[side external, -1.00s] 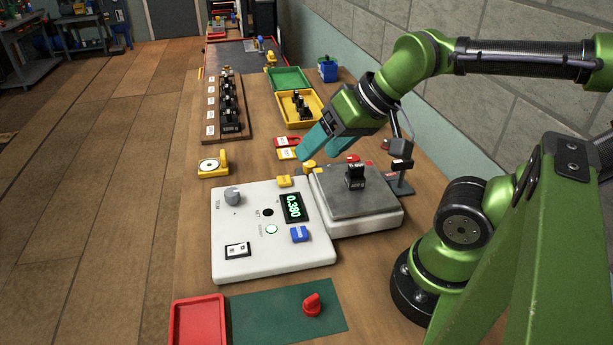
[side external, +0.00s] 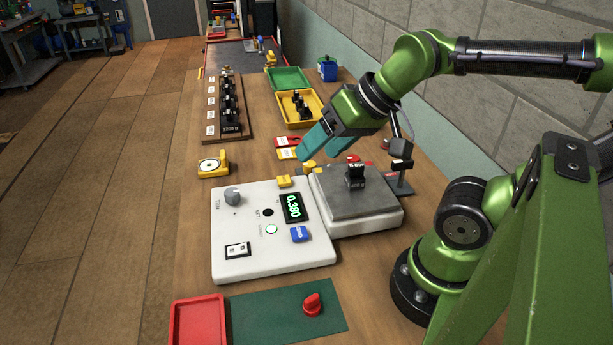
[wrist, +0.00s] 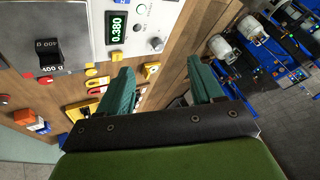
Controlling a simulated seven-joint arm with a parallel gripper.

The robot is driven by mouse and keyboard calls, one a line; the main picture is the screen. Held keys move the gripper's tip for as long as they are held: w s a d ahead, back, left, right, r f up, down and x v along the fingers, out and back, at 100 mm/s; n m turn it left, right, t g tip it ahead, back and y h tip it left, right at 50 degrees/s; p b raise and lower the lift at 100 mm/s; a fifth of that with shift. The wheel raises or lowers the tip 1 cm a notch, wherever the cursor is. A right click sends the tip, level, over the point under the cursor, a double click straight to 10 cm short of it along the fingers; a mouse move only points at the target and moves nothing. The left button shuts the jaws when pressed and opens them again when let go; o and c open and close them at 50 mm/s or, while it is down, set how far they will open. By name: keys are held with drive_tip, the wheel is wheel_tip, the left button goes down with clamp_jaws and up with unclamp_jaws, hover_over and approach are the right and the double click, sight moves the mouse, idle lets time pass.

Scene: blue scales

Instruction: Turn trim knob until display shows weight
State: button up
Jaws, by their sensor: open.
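The scale has a white control panel (side external: 250,255) with a grey trim knob (side external: 233,197) at its upper left. Its display (side external: 292,207) reads 0.380 in green; the wrist view also shows the display (wrist: 117,27) and the knob (wrist: 157,44). A black weight (side external: 356,176) stands on the grey weighing plate (side external: 330,200); in the wrist view the weight (wrist: 65,40) shows a partly readable label. My gripper (side external: 311,150) is open and empty, above the table behind the scale and apart from the knob. Its teal fingers also show in the wrist view (wrist: 162,82).
A rack of black weights (side external: 229,115) and a yellow bin (side external: 299,108) stand farther back. A yellow dial gauge (side external: 214,165) sits left of the panel's back edge. In front lie a red tray (side external: 197,322) and a red knob-shaped piece (side external: 312,304) on a green mat (side external: 265,315).

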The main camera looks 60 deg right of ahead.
drive_tip(key=n+g+h, duration=0.2)
drive_tip(key=n+g, duration=0.5)
drive_tip(key=n, duration=0.9)
hover_over(233, 191)
wheel_tip(233, 191, down, 4)
wheel_tip(233, 191, down, 16)
drive_tip(key=shift+r, duration=0.1)
drive_tip(key=c, duration=1.1)
drive_tip(key=shift+o, duration=0.2)
